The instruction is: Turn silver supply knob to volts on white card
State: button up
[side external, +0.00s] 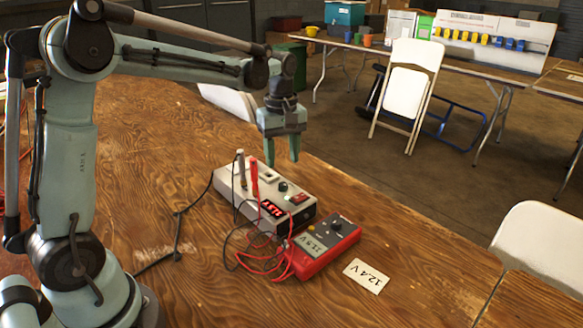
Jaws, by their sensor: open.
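The silver supply (232,186) is a box on the wooden table, with red lit digits that I cannot read surely. Its dark round knob (283,186) is on the top face, beside a red switch (299,198). My gripper (282,161) points down above the supply's back edge, near the knob in the picture and apart from it. Its green fingers are open and empty. The white card (366,275) lies flat at the front right and appears to read 12.4 V. The red meter (328,248) beside the supply appears to show 11.5 V.
Red and black leads (240,245) loop over the table left of the meter. Two probes, one red (254,178) and one grey (241,168), stand up at the supply's left. The wooden table (150,170) is mostly clear around them. A folding chair (407,90) stands behind.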

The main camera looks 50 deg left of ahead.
aim_at(283, 184)
notch_tip(283, 184, down, 7)
jog(key=shift+r, duration=0.1)
dwell(0.4)
grip_shut()
